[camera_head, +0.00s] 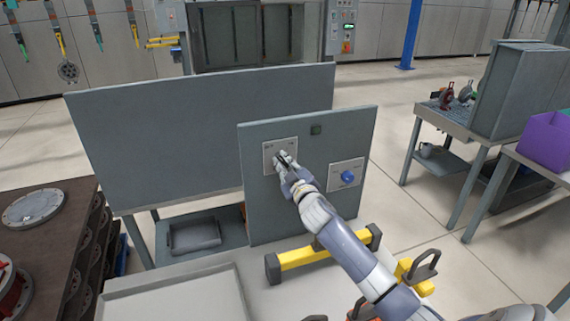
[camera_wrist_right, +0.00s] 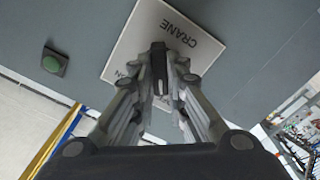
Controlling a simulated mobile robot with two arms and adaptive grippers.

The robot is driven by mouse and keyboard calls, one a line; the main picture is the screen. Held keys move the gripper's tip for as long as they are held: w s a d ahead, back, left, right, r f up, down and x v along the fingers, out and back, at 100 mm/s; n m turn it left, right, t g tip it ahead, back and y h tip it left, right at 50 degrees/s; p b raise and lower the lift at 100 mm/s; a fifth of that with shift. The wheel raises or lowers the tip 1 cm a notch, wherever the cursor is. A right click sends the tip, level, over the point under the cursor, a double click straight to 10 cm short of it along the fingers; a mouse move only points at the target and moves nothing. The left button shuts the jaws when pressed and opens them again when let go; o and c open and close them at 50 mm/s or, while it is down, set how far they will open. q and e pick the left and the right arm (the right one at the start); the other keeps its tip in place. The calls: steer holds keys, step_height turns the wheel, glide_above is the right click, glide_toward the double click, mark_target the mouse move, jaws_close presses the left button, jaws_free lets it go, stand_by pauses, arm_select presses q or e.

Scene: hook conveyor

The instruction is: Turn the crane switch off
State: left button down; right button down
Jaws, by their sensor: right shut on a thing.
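The crane switch plate (camera_head: 268,149) is a pale square on the left part of the grey upright panel (camera_head: 250,208). In the right wrist view the plate (camera_wrist_right: 150,20) reads CRANE, and the black switch knob (camera_wrist_right: 158,62) stands out from it. My right gripper (camera_head: 283,159) is at the plate, and in the wrist view its fingers (camera_wrist_right: 160,85) are closed around the knob. In the head view the gripper hides the knob and part of the plate. My left gripper is not in view.
A second pale plate with a blue knob (camera_head: 347,177) is at the panel's right. A yellow bar (camera_head: 305,258) lies below the panel. Tables stand at the right.

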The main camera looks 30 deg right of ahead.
steer(key=shift+n, duration=0.5)
steer(key=c, duration=1.6)
jaws_free()
steer(key=v, duration=1.2)
steer(key=shift+f, duration=0.15)
